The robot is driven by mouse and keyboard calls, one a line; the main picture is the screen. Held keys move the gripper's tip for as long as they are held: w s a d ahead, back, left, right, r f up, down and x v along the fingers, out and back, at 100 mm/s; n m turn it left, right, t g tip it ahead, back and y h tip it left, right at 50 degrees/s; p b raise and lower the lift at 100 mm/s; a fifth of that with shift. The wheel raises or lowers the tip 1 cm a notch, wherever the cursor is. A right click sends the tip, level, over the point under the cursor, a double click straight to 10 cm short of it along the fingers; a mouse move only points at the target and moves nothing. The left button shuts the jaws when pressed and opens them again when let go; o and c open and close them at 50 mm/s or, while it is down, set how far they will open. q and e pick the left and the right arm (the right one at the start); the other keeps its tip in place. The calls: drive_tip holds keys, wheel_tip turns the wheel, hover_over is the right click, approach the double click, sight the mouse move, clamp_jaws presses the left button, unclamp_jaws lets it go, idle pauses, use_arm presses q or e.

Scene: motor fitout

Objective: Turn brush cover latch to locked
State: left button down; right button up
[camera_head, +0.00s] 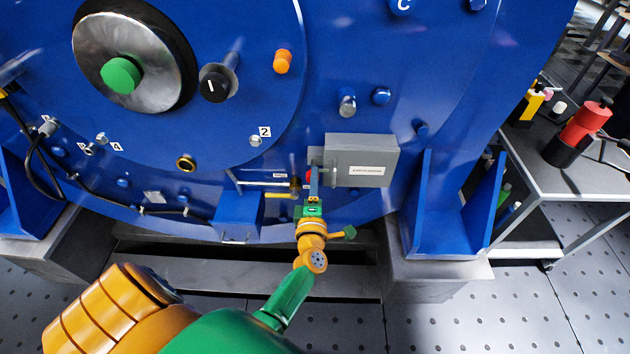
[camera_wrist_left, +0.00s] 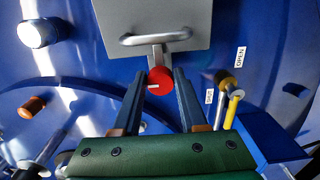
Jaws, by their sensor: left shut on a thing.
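The grey brush cover box (camera_head: 361,160) is mounted on the blue motor face, right of centre, and fills the top of the left wrist view (camera_wrist_left: 185,35). A round red latch knob (camera_wrist_left: 160,80) with a pale line mark sits at the cover's edge, just below a grey bracket. Only a bit of the red knob (camera_head: 309,175) shows in the head view. My left gripper (camera_wrist_left: 161,76) has one finger on each side of the knob and is shut on it. The pale mark lies roughly level in the wrist view. My right gripper is not in view.
A yellow-handled lever (camera_wrist_left: 232,108) stands close beside the left fingers, near an OPEN label (camera_wrist_left: 240,57). A blue bracket (camera_head: 240,215) juts out left of the gripper. Blue gusset plates (camera_head: 455,215) stand to the right. A bench (camera_head: 585,180) with tools stands at far right.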

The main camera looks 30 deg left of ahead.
use_arm(q)
drive_tip(key=shift+a+r, duration=0.1)
drive_tip(key=c, duration=0.9)
unclamp_jaws()
drive_tip(key=o, duration=0.4)
drive_tip(key=shift+a, duration=0.1)
drive_tip(key=shift+o, duration=0.2)
drive_tip(key=p+v, duration=0.2)
drive_tip(key=v, duration=0.5)
